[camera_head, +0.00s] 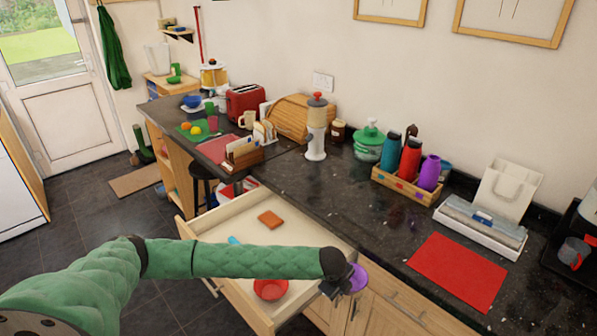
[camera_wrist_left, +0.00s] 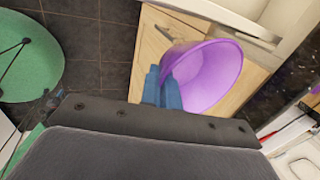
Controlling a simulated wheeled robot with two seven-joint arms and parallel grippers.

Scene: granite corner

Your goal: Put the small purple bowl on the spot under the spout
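The small purple bowl (camera_head: 359,277) hangs tilted in my left gripper (camera_head: 343,283), at the front edge of the open drawer and the cabinet doors. In the left wrist view the blue fingers (camera_wrist_left: 165,88) of that gripper close on the rim of the bowl (camera_wrist_left: 214,72). A white upright device with a red top (camera_head: 316,125) stands on the dark counter; it may carry the spout, but I cannot make out the spout or the spot under it. My right gripper is out of view.
The open drawer (camera_head: 190,222) holds a red bowl (camera_head: 270,289) and a brown block (camera_head: 270,219). On the counter (camera_head: 345,190), a bottle crate (camera_head: 405,187), a green-lidded jar (camera_head: 369,142) and a red mat (camera_head: 457,270) stand right of the device. Counter between device and crate front is clear.

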